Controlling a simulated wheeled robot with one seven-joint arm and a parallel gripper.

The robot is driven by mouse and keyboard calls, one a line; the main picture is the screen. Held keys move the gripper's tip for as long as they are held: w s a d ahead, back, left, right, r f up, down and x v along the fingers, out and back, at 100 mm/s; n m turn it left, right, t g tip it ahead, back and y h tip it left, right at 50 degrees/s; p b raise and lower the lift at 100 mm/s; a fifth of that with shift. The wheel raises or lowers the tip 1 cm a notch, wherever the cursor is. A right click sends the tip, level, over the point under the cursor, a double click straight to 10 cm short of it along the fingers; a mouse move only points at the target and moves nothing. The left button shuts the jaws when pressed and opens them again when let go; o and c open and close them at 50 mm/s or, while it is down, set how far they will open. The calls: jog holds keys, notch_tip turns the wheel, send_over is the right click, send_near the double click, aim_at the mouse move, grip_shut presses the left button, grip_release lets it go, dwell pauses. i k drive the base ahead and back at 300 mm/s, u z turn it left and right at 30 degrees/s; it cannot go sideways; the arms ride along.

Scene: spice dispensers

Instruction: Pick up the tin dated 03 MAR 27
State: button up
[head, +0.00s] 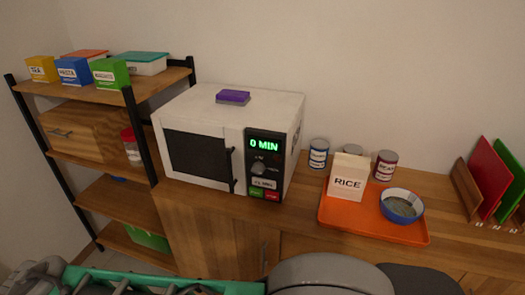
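Several tins stand on the wooden counter near the orange tray. A blue and white tin (318,154) stands right of the microwave, left of the rice box. A dark red tin with a pale label (384,166) stands right of the rice box, at the tray's back edge. A grey-topped tin (352,149) is mostly hidden behind the rice box. All look upright. No date is legible on any tin, so I cannot tell which reads 03 MAR 27. My gripper is not in view.
The rice box (348,178) and a blue bowl (402,204) stand on the orange tray (372,228). A white microwave (205,140) reads 0 MIN, with a purple box (233,97) on top. Upright coloured boards (490,178) stand at right. A shelf (75,97) stands left.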

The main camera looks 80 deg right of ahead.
aim_at(319, 149)
jog(key=u, duration=0.2)
jog(key=k, duration=1.3)
jog(key=z, duration=0.7)
